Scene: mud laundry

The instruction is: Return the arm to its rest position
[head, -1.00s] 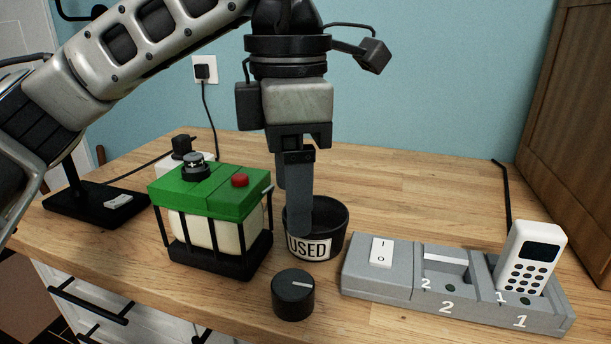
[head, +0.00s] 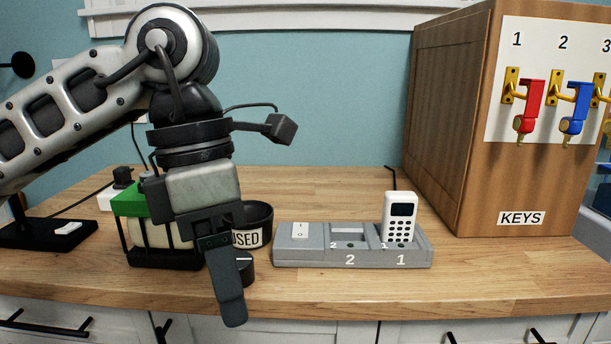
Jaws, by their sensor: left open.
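My left arm comes in from the left of the head view. Its gripper (head: 232,295) points down at the front of the counter, in front of the black dial and the green-topped unit. The jaws are open, seen nearly edge-on, and I see nothing held between them. The gripper partly hides the green-topped unit (head: 130,205), the black dial (head: 247,270) and the black cup labelled USED (head: 262,222). My right gripper does not show.
A grey charging dock (head: 300,257) holds a white handset (head: 399,215) in slot 1; slot 2 looks empty. A wooden KEYS cabinet (head: 460,150) with red and blue keys on hooks stands at the right. The counter's front right (head: 480,275) is clear.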

